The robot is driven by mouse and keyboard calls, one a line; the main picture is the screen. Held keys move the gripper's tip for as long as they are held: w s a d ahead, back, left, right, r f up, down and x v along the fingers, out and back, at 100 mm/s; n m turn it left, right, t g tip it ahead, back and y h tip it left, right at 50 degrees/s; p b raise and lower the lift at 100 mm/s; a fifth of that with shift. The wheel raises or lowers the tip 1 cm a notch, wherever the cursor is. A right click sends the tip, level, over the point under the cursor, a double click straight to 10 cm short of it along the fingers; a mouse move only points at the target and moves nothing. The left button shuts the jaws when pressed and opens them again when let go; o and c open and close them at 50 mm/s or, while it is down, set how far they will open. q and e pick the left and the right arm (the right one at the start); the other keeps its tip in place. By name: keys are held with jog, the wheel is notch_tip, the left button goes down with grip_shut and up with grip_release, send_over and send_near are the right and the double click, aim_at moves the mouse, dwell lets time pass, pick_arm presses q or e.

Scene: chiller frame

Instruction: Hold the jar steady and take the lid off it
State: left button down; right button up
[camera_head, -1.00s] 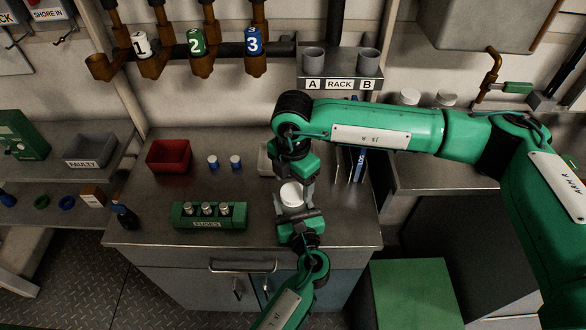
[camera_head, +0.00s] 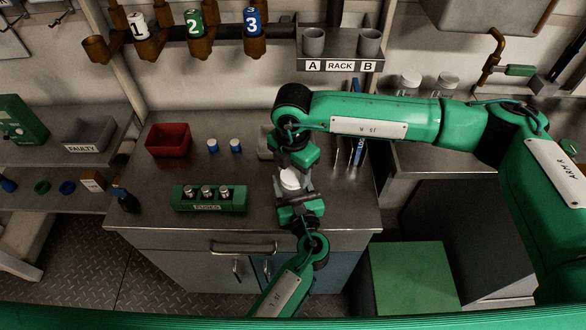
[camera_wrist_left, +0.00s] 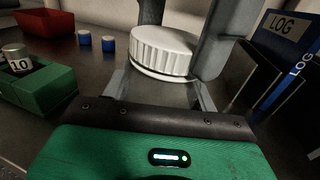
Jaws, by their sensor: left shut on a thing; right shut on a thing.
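The jar has a ribbed white lid (camera_head: 291,180), which shows large in the left wrist view (camera_wrist_left: 163,52). Its clear glass body (camera_wrist_left: 155,90) is below the lid in the left wrist view and mostly hidden in the head view. My left gripper (camera_head: 298,197) is shut on the jar from the front. My right gripper (camera_head: 293,178) comes down from above and is shut on the lid, one finger on each side. The lid looks level and sits at the jar's top; I cannot tell whether there is a gap under it.
A green fuse block (camera_head: 210,204) and a red bin (camera_head: 168,140) stand left on the bench. Two small blue-and-white items (camera_head: 224,146) stand behind the block. A blue log binder (camera_head: 358,150) stands close right. The bench front between block and jar is clear.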

jog(key=n, duration=1)
jog(key=shift+n, duration=0.3)
jog(key=n, duration=0.4)
jog(key=shift+r+n, duration=0.1)
jog(key=shift+n, duration=0.2)
jog(key=n, duration=0.7)
jog(key=shift+n, duration=0.3)
jog(key=n, duration=1.8)
jog(key=shift+n, duration=0.3)
jog(key=n, duration=0.6)
jog(key=shift+r, duration=0.1)
jog(key=n, duration=0.5)
jog(key=shift+n, duration=0.4)
jog(key=shift+r, duration=0.15)
